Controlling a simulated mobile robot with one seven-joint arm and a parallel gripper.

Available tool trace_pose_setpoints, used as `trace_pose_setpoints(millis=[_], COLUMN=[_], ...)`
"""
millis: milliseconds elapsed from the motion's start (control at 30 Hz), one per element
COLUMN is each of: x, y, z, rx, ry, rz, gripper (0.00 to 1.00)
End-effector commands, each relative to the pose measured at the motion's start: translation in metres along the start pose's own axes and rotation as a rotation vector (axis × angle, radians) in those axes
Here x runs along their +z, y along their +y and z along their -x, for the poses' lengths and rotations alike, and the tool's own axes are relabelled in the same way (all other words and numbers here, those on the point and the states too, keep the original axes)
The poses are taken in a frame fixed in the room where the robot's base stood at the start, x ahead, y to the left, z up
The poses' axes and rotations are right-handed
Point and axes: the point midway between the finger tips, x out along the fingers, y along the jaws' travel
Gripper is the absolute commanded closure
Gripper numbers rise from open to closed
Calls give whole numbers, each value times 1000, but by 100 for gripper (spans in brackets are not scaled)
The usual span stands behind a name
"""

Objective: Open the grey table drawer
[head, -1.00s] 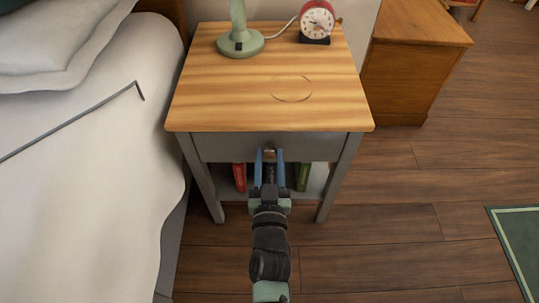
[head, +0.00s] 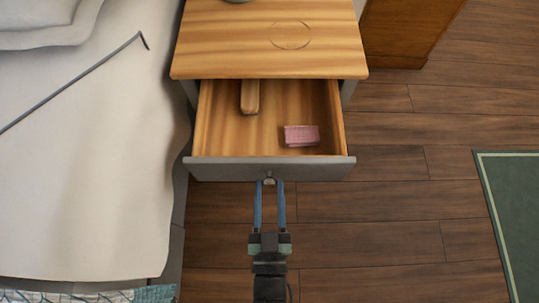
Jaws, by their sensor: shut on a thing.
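The grey table (head: 230,50) has a striped wooden top and stands beside the bed. Its grey-fronted drawer (head: 225,170) is pulled well out, showing the wooden inside. A small round metal knob (head: 269,179) sits at the middle of the drawer front. My gripper (head: 270,186), with two blue fingers, is shut on this knob from the front; the fingertips partly hide it. Inside the drawer lie a pink box-like item (head: 301,136) at the right and a brown wooden item (head: 250,97) towards the back.
The bed (head: 85,170) with white bedding runs close along the left. A wooden cabinet (head: 405,30) stands at the back right. Bare wood floor lies right of the drawer, with a green rug (head: 515,215) at the right edge.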

Motion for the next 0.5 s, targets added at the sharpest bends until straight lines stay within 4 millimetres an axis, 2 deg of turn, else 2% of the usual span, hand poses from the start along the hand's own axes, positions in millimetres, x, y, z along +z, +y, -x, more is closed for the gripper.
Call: trace_pose_setpoints(millis=[200,500], x=[0,0], y=[0,0], z=[18,22], rx=[0,0], ry=[0,1], rz=[0,0], gripper=[100,100])
